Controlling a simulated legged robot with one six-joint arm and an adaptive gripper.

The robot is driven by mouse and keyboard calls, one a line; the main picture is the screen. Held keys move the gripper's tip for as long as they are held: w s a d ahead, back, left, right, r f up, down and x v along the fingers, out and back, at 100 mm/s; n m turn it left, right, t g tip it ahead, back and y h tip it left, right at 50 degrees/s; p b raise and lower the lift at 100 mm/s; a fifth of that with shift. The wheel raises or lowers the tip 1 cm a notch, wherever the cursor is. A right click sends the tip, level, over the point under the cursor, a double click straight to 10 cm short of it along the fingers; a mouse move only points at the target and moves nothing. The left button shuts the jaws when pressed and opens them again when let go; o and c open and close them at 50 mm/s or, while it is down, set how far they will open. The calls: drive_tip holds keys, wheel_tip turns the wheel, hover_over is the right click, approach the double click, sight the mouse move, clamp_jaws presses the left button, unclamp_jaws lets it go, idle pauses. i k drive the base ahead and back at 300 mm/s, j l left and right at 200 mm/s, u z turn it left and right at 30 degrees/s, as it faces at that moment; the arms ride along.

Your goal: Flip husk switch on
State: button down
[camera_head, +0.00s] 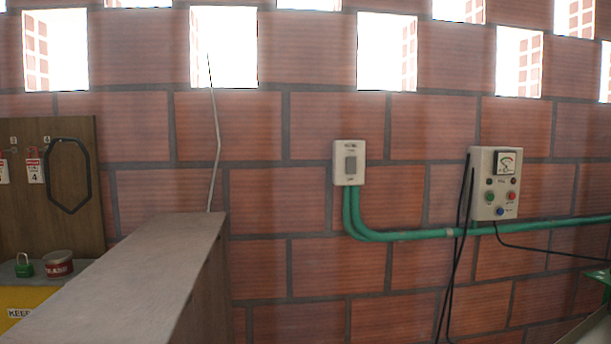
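A pale switch box (349,163) is mounted on the brick wall, a little right of the picture's middle. I cannot tell which way the rocker is set. Green conduit (400,235) runs from the box's bottom edge down and off to the right. My gripper is not in view.
A control box (495,184) with a dial and several buttons hangs right of the switch, with black cables below. A grey-topped partition (135,275) juts forward at left.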

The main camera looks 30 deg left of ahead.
sight(350, 162)
drive_tip(key=i+j+u, duration=0.15)
drive_tip(key=i, duration=0.35)
drive_tip(key=i+u, duration=0.2)
drive_tip(key=i, duration=0.25)
drive_tip(key=j, duration=0.05)
